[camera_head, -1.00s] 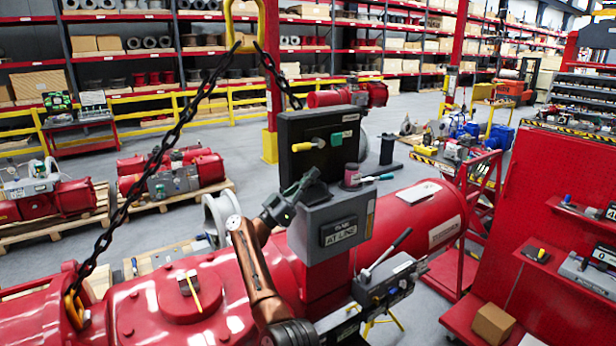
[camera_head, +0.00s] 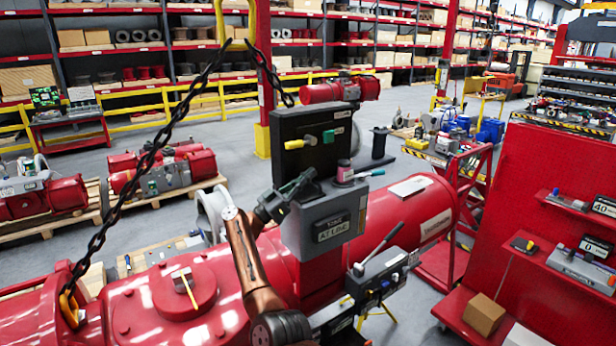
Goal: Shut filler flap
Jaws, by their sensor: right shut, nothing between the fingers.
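A grey box (camera_head: 328,222) with a lettered front label, partly readable as "AT LINE", stands on the large red actuator body (camera_head: 400,215). A black upright panel (camera_head: 312,152) with yellow and green knobs rises behind it. I cannot tell for certain which part is the filler flap. A pink fitting with a teal handle (camera_head: 352,175) sits on the box's top right. My right gripper (camera_head: 303,181), on a copper-brown arm, is shut and empty at the box's upper left edge, in front of the panel. Whether it touches is unclear. My left gripper is not in view.
A black chain (camera_head: 150,150) hangs across the left to a yellow hook on the red body. A grey lever unit (camera_head: 378,268) lies right of the box. A red pegboard stand (camera_head: 520,210) is at the right.

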